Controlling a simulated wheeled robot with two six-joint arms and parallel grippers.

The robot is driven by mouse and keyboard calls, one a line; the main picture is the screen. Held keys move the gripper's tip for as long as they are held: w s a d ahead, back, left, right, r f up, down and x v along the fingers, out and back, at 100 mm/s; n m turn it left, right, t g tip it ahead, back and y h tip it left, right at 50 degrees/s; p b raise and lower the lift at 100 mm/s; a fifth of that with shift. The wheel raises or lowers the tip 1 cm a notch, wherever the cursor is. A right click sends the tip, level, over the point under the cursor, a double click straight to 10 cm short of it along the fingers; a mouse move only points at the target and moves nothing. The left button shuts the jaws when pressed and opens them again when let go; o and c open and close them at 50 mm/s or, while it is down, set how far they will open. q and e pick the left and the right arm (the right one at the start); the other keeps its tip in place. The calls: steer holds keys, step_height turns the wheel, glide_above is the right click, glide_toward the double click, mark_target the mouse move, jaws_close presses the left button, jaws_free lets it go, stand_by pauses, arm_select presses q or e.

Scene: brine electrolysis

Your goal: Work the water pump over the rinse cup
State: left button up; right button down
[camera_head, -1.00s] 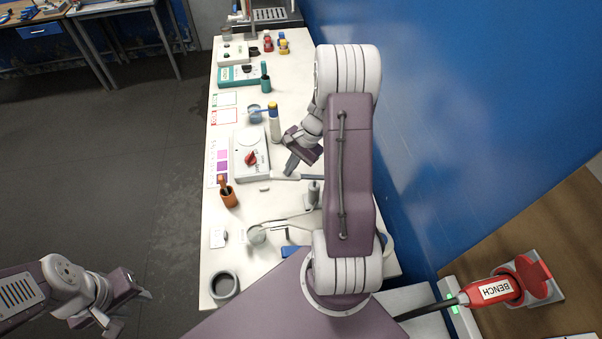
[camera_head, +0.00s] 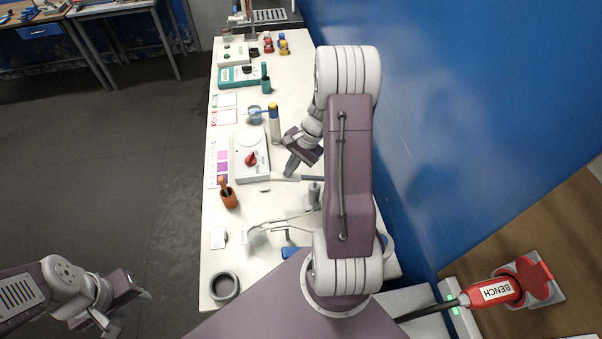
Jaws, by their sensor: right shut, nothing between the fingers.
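The water pump appears to be the pale bottle (camera_head: 275,128) with a yellow top and a thin blue spout pointing left. A small bluish see-through cup (camera_head: 255,118), likely the rinse cup, stands just left of it under the spout's end. My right gripper (camera_head: 290,168) is shut and empty, low over the bench, a little below and right of the bottle in the picture and apart from it. My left gripper (camera_head: 133,311) is open and empty at the lower left, off the bench over the floor.
A white box with a red knob (camera_head: 251,158) stands below the bottle. An orange holder (camera_head: 229,198), a grey bowl (camera_head: 224,287) and a glass vessel (camera_head: 257,236) stand nearer on the bench. A teal device (camera_head: 238,77) is farther back. The blue wall (camera_head: 450,120) bounds the right.

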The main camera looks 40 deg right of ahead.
steer(key=shift+f, duration=0.1)
stand_by(0.5)
step_height(320, 180, down, 6)
steer(key=b, duration=0.5)
step_height(320, 180, up, 7)
steer(key=p, duration=0.5)
steer(key=shift+f+p, duration=0.2)
steer(key=shift+p, duration=0.15)
steer(key=shift+s+d+f, duration=0.1)
steer(key=shift+f, duration=0.15)
stand_by(0.8)
